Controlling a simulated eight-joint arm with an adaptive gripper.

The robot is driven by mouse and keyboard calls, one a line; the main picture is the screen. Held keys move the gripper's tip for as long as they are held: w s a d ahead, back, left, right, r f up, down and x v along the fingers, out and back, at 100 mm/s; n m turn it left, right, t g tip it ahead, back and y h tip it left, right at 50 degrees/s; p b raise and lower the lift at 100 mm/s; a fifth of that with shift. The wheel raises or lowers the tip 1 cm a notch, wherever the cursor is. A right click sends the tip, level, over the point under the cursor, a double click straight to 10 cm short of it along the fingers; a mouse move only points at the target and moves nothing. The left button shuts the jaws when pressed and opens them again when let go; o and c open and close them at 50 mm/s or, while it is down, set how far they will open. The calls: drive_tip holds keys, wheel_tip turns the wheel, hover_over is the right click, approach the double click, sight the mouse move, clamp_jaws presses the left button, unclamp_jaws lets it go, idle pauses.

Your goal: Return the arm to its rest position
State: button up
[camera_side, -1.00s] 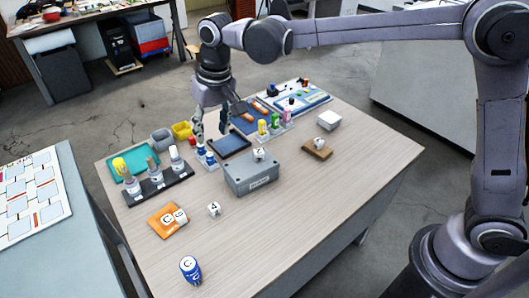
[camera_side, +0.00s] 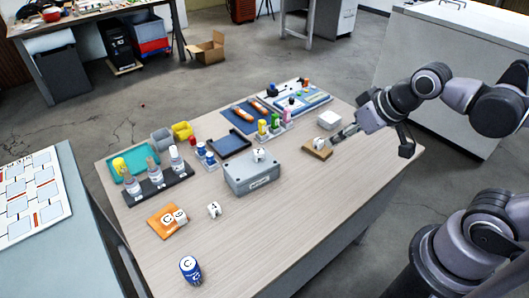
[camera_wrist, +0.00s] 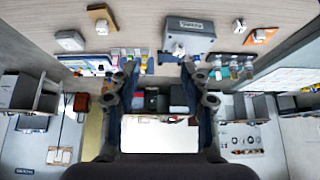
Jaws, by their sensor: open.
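My gripper (camera_side: 343,133) is open at the right end of the table in the side view, in front of a small white box and beside a wooden block (camera_side: 317,149) with a white cube on it. In the side view I cannot tell its exact height above the table. In the wrist view my gripper's two fingers (camera_wrist: 160,75) stand wide apart with nothing between them. The wrist camera looks across the table, and the tabletop (camera_wrist: 140,20) shows along the top of that view.
A grey box (camera_side: 252,172) with a white cube on top stands mid-table. A vial rack (camera_side: 160,188), a blue can (camera_side: 190,269), an orange pad (camera_side: 163,222) and a white box (camera_side: 329,119) are also there. The table's front right is clear.

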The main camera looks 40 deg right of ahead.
drive_tip(key=shift+s+d+f, duration=0.35)
drive_tip(key=shift+s+f, duration=0.15)
drive_tip(key=shift+s, duration=0.05)
